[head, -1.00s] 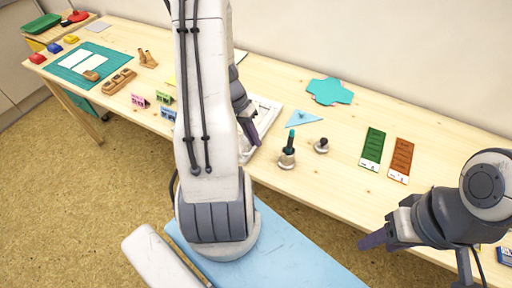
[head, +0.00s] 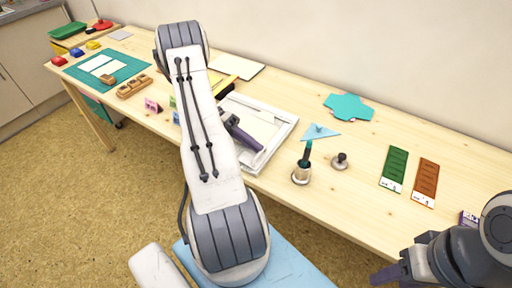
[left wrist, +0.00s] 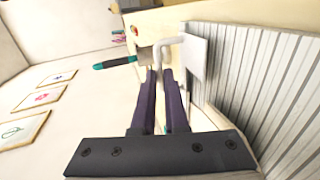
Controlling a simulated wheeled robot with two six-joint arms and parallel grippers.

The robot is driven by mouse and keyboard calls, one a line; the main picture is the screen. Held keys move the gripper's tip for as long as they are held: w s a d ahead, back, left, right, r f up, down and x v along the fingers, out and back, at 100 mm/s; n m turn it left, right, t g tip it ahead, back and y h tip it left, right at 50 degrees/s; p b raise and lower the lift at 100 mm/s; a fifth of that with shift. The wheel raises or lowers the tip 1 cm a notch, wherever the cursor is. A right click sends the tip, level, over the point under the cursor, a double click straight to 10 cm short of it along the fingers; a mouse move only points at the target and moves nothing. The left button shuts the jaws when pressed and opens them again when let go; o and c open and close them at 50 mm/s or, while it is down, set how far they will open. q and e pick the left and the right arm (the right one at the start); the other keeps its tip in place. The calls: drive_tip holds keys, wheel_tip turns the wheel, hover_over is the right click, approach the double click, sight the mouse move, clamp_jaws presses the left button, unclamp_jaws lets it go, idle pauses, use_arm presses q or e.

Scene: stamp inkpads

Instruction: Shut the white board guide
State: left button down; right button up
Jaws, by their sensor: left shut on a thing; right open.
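The white board guide (head: 286,133) is a pale frame lying on the wooden table near its front edge, partly behind my left arm. My left gripper (head: 258,147) has its dark purple fingers low at the front part of the frame. In the left wrist view my left gripper (left wrist: 160,74) is shut on a thin white bent piece (left wrist: 168,43) that looks like part of the guide. Whether the guide is fully flat is hard to tell. My right gripper (head: 386,275) is open and empty at the lower right, off the table's front edge.
A dark-handled stamp (head: 303,165) and a small knob stamp (head: 340,161) stand right of the guide. A light blue triangle (head: 319,132) lies behind them.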

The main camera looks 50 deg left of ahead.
use_arm(q)
drive_tip(key=shift+s+a+f+h+b, duration=0.15)
drive_tip(key=shift+f+h+b, duration=0.25)
drive_tip(key=shift+h, duration=0.4)
drive_tip(key=shift+r, duration=0.1)
drive_tip(key=c, duration=0.9)
unclamp_jaws()
drive_tip(key=shift+c, duration=0.2)
drive_tip(key=shift+a, duration=0.1)
